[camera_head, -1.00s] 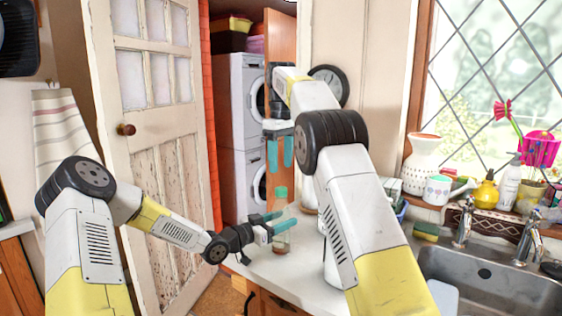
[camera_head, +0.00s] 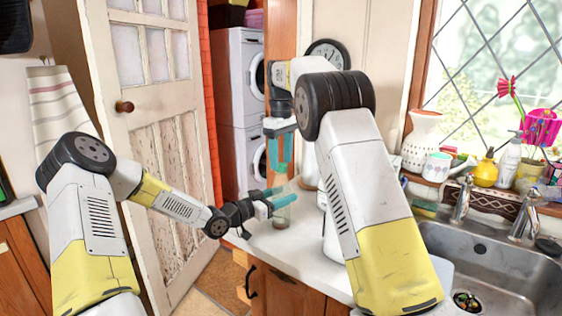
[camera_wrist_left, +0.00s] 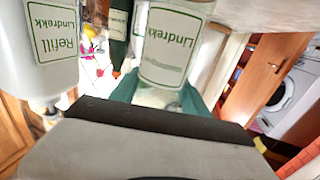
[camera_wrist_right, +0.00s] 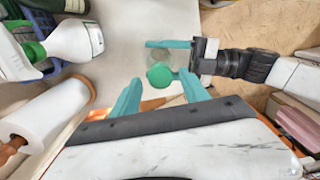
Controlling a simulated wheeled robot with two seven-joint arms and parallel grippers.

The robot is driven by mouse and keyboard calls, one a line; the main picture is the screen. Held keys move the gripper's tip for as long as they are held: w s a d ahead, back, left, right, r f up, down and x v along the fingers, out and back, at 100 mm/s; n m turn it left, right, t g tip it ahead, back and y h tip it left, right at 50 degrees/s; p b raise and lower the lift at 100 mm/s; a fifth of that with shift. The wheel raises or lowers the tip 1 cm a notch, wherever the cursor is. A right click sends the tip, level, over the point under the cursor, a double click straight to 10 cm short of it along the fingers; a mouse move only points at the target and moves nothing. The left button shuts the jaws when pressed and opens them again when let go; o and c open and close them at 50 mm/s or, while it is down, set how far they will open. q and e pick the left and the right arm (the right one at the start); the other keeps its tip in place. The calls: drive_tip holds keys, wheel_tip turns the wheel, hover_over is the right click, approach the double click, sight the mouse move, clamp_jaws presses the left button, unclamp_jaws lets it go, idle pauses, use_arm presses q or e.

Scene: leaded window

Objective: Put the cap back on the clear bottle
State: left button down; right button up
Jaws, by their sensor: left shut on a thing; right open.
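The clear bottle (camera_head: 284,216) stands upright at the counter's left end, with my left gripper (camera_head: 282,197) shut around it. In the left wrist view the bottle (camera_wrist_left: 172,45) appears upside down with a white label, between the teal fingers. My right gripper (camera_head: 280,155) points down just above the bottle, open. The bottle's top is hidden in the left wrist view.
A paper roll (camera_wrist_right: 52,108) and a white spray bottle (camera_wrist_right: 75,40) stand near my right gripper. The sink (camera_head: 500,265) is at the right, below the window ledge with pots and dispensers. A door (camera_head: 150,130) stands behind my left arm.

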drive_tip(key=shift+f, duration=0.7)
clamp_jaws()
drive_tip(key=m, duration=0.8)
drive_tip(key=shift+o, duration=0.2)
unclamp_jaws()
